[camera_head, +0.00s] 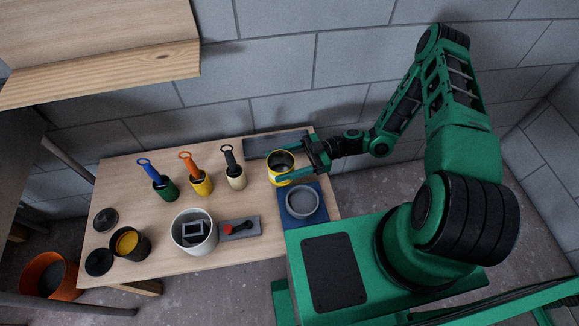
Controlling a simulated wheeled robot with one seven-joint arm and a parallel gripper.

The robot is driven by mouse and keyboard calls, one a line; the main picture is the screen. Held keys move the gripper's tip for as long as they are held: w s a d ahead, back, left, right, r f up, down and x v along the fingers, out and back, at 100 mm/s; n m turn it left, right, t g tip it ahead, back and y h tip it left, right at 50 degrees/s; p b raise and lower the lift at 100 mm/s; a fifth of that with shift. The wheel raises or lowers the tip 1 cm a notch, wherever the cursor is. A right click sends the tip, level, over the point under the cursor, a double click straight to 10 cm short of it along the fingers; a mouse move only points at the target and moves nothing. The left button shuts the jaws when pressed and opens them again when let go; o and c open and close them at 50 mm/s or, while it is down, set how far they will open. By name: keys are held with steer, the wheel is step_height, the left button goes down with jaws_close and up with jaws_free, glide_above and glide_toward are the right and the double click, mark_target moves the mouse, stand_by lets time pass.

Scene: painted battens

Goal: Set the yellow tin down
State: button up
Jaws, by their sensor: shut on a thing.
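The yellow tin (272,172) is an open-topped yellow can with a dark inside, near the right end of the wooden table. My gripper (283,168) reaches in from the right and is shut on the yellow tin, with its fingers around the sides. The tin appears upright. I cannot tell from this view whether its base touches the table. A blue mat (318,215) with a grey round dish (302,202) on it lies just in front of the tin. A dark grey flat panel (262,147) lies behind it.
On the table (150,210) stand green (165,191), yellow (203,186) and cream (236,180) pots with handled tools. A white bucket (193,240), a red-knobbed grey block (250,226) and a dark tin with yellow contents (128,245) stand in front. A wooden shelf (120,66) overhangs upper left.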

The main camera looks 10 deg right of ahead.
mark_target(287, 169)
steer(key=d+f, duration=0.1)
steer(key=w+d+f, duration=0.1)
steer(key=w+d, duration=0.1)
steer(key=shift+d+f, duration=0.4)
steer(key=shift+f, duration=1.9)
steer(key=o, duration=1.3)
steer(key=shift+f, duration=0.15)
steer(key=shift+w+d, duration=0.1)
steer(key=shift+d, duration=0.1)
steer(key=d, duration=0.3)
steer(key=w+d, duration=0.1)
steer(key=d, duration=0.7)
steer(key=shift+w+d, duration=0.25)
steer(key=shift+w, duration=0.15)
